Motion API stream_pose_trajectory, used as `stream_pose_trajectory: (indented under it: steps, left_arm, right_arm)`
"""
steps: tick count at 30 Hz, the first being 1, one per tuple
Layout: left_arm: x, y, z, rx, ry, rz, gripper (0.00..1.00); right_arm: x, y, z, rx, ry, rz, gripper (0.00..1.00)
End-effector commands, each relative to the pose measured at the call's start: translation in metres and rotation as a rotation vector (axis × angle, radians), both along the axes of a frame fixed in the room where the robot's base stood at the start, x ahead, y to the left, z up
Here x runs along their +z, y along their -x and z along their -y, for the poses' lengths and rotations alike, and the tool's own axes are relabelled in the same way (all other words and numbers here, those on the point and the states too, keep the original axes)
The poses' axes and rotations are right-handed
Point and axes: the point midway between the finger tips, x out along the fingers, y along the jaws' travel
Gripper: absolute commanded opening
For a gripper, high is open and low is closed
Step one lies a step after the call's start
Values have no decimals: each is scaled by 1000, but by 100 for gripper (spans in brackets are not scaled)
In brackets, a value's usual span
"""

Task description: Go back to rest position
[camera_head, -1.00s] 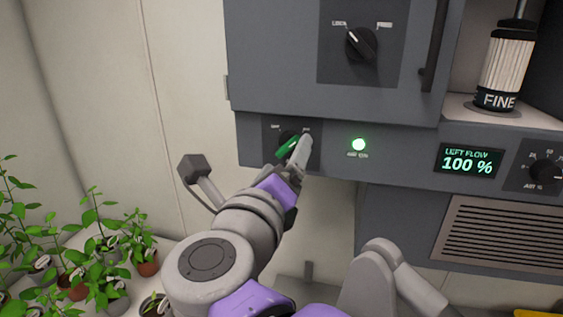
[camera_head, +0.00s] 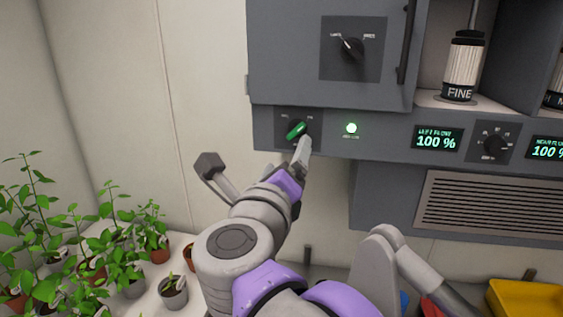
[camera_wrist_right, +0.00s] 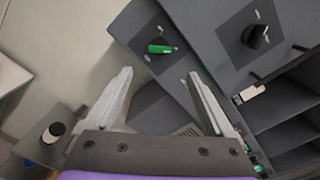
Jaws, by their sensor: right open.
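My right gripper (camera_head: 303,150) is at the front of the grey chamber, just below and in front of the green switch knob (camera_head: 296,130). In the right wrist view its two fingers (camera_wrist_right: 160,95) are spread wide with nothing between them. The green knob (camera_wrist_right: 160,49) shows there beyond the fingertips, apart from them. My left gripper is not in view.
A black selector knob (camera_head: 351,46) is on the door above. Displays read 100 % (camera_head: 437,138). Several potted plants (camera_head: 120,250) crowd the lower left, near my arm. A vent grille (camera_head: 490,203) and a yellow bin (camera_head: 525,298) are at the right.

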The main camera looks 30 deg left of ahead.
Motion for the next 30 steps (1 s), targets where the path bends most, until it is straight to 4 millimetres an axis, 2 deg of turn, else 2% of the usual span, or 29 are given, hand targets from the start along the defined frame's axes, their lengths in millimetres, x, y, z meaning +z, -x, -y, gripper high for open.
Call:
stream_pose_trajectory:
  steps: [18, 22, 26, 29, 30]
  left_arm:
    - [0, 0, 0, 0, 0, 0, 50]
    - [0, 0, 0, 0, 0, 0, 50]
    - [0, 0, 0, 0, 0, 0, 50]
    - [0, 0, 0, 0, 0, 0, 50]
    - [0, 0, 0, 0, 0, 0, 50]
  right_arm:
    - [0, -2, 0, 1, 0, 1, 88]
    - [-1, -7, 6, 16, 40, 33, 88]
    - [-12, -25, 27, 81, 232, 158, 88]
    - [-41, -36, 54, 161, 507, 276, 88]
    - [-60, -37, 66, 198, 639, 314, 88]
